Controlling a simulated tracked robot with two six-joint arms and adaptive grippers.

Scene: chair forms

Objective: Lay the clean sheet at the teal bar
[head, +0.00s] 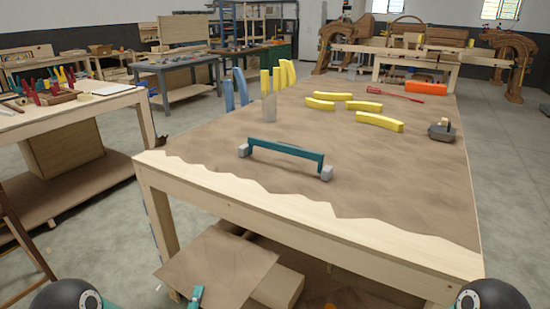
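The teal bar (285,148) stands on the big table between two grey end blocks, near the front edge. A plain brown sheet (222,262), seemingly the clean sheet, hangs tilted in front of the table's front left leg, below the tabletop. My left gripper (196,294), teal, is at the sheet's near edge and looks shut on it; its fingers show only small at the bottom of the picture. My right gripper is not in view.
Brown covering with a ragged front edge (400,228) lies on the table (240,205). Yellow curved pieces (380,122), blue pieces (240,87), a grey holder (269,107), a dark tool (441,131) and an orange box (426,89) stand farther back.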

